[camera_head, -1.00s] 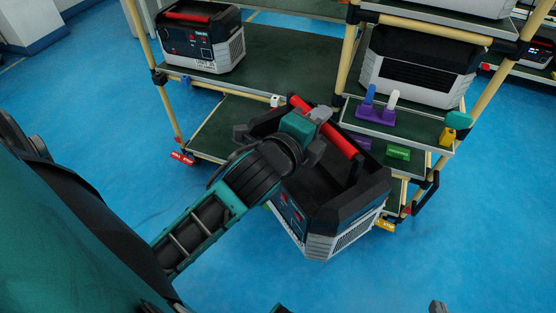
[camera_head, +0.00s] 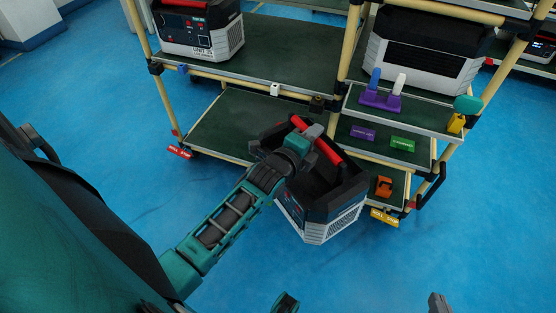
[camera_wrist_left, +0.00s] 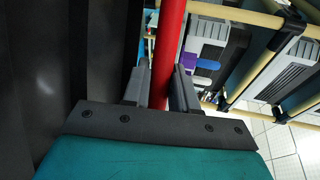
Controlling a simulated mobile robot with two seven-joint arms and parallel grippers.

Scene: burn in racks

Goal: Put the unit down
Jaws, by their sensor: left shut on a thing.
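The unit (camera_head: 318,204) is a black and light-grey box with a red top handle (camera_head: 319,143). My left gripper (camera_head: 312,135) is shut on that handle, and the unit hangs from it in front of the rack, slightly tilted. In the left wrist view the red handle (camera_wrist_left: 168,50) lies between the two fingers of the left gripper (camera_wrist_left: 160,90). The unit overlaps the front of the rack's lower shelf (camera_head: 225,127) in the picture; its underside is hidden. A small part of my right gripper (camera_head: 438,303) shows at the bottom edge, too little to tell its state.
Another unit (camera_head: 197,30) stands on the rack's middle shelf (camera_head: 275,60) at left, and one (camera_head: 425,55) stands at right. A small shelf holds a purple holder with blue and white pieces (camera_head: 380,99). An orange item (camera_head: 384,186) sits low right. The lower shelf's left part is bare.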

